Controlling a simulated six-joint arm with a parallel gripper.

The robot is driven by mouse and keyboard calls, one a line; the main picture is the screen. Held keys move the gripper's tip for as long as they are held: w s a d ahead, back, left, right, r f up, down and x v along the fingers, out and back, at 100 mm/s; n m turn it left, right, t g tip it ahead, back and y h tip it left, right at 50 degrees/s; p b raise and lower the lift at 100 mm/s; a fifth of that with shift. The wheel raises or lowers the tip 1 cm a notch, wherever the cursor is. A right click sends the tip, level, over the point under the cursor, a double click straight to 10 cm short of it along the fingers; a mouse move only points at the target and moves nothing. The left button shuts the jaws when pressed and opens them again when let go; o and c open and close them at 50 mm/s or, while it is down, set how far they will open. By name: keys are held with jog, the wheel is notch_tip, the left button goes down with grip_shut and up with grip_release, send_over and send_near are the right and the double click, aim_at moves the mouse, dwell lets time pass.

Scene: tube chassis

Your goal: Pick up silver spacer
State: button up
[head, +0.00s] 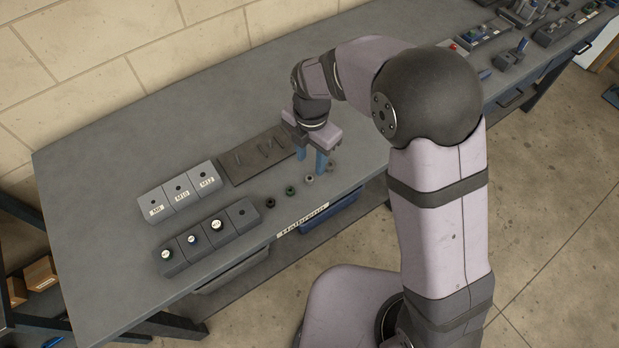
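A small silver-grey ring-shaped piece (309,180), which looks like the silver spacer, lies on the grey table near its front edge. My gripper (311,163) points down just behind it in the picture. Its two blue fingers are apart, with nothing visible between them. The spacer appears clear of the fingers. I cannot tell the exact height of the fingertips above the table.
A dark green piece (290,191) and a black piece (269,203) lie left of the spacer; another small piece (330,166) lies right. A dark mat (235,176) with thin parts is behind. Labelled blocks (180,194) and a block row with capped pieces (240,216) stand left.

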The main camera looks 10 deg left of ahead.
jog(key=shift+s+f+p, duration=0.1)
jog(key=shift+f+p, duration=0.95)
jog(key=shift+f, duration=0.75)
jog(key=shift+a+f+p, duration=0.1)
jog(key=shift+f+p, duration=0.6)
jog(key=shift+f, duration=1.15)
jog(key=shift+c, duration=0.3)
grip_shut()
